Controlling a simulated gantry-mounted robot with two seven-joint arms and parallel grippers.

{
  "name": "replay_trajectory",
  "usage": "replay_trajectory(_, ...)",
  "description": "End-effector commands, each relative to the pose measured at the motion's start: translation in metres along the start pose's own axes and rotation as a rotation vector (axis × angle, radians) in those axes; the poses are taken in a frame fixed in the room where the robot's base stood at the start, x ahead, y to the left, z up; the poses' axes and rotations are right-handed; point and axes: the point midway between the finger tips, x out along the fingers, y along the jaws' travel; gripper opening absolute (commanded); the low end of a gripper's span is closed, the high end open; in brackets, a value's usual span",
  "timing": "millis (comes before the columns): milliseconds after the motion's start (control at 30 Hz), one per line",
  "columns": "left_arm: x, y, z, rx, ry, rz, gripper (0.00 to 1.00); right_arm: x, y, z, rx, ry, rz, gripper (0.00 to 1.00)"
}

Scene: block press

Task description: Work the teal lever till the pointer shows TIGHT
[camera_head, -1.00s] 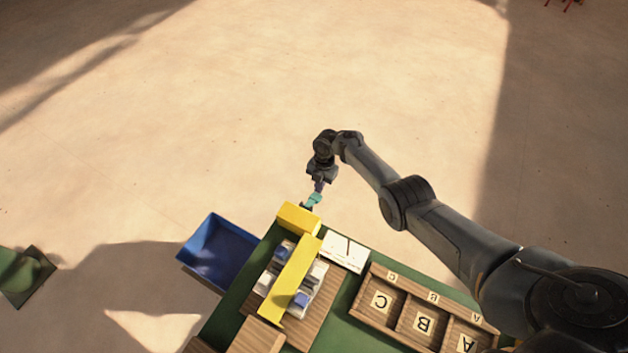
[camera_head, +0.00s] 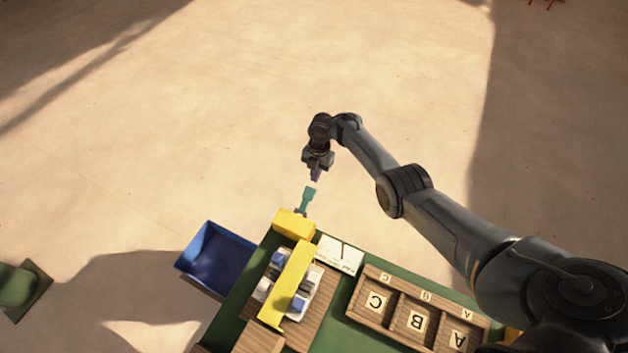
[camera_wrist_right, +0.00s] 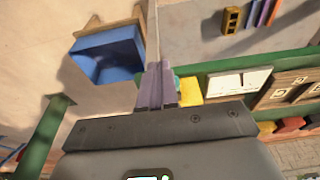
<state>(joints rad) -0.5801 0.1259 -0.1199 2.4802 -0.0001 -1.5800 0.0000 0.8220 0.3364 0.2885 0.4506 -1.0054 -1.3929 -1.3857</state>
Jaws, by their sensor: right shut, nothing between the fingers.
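The teal lever (camera_head: 306,199) sticks out past the far end of the yellow press (camera_head: 294,224). My right gripper (camera_head: 315,177) is shut and empty, just beyond the lever's tip, with a small gap showing in the head view. In the right wrist view the shut purple fingers (camera_wrist_right: 157,88) hide most of the lever; a bit of teal (camera_wrist_right: 177,82) shows beside them. The white dial card (camera_head: 341,254) has a thin dark pointer (camera_head: 342,250); its lettering is too small to read. The card also shows in the wrist view (camera_wrist_right: 238,84). My left gripper is not in view.
Pale and blue blocks (camera_head: 300,303) sit under the press's yellow bar. A blue bin (camera_head: 214,259) stands left of the green table (camera_head: 338,331). A wooden tray (camera_head: 372,325) lettered A, B, C is to the right. Open floor lies beyond the lever.

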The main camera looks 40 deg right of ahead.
Motion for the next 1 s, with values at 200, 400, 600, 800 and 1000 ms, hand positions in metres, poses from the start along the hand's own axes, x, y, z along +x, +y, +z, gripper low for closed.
replay_trajectory(200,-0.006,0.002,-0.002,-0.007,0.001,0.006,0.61,-0.018,0.0,0.0,0.001,-0.001,0.002,0.0)
replay_trajectory(400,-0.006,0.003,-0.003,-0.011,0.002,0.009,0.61,-0.019,0.001,0.001,0.001,-0.001,0.002,0.0)
replay_trajectory(600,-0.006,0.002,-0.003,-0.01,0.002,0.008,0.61,-0.019,0.001,0.001,0.001,-0.001,0.002,0.0)
replay_trajectory(800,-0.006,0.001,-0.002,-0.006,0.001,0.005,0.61,-0.019,0.001,0.001,0.0,-0.001,0.003,0.0)
replay_trajectory(1000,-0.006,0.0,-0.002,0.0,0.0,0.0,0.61,-0.019,0.001,0.0,0.0,-0.001,0.003,0.0)
